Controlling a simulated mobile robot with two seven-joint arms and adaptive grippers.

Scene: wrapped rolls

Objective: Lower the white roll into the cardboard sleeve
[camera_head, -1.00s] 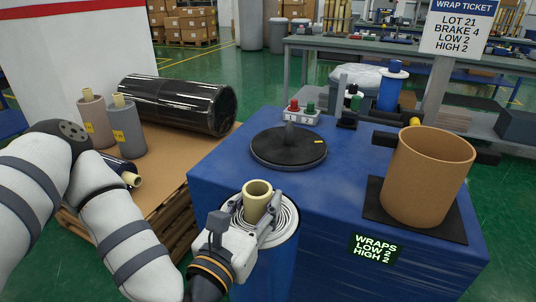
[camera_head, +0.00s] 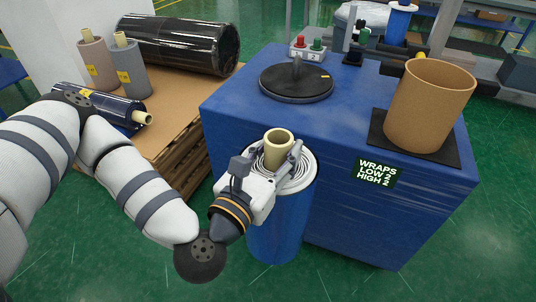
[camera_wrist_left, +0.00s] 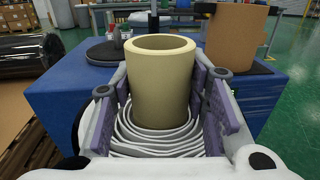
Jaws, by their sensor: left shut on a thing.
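The white roll (camera_head: 298,180) shows as white wound layers around a cream core (camera_head: 278,149), at the top of a blue cylinder (camera_head: 280,228) in front of the blue table. My left gripper (camera_head: 277,158) is shut on the core; in the left wrist view its two purple-lined fingers stand on either side of the core (camera_wrist_left: 160,85). The cardboard sleeve (camera_head: 428,105) is an open-topped brown tube, upright on a black mat (camera_head: 436,158) at the table's right; its inside bottom is hidden. It also shows in the left wrist view (camera_wrist_left: 236,38). My right gripper is not in view.
Left, a cardboard-topped pallet (camera_head: 165,118) carries a large black roll (camera_head: 180,45) and smaller rolls. Table space between disc and sleeve is clear.

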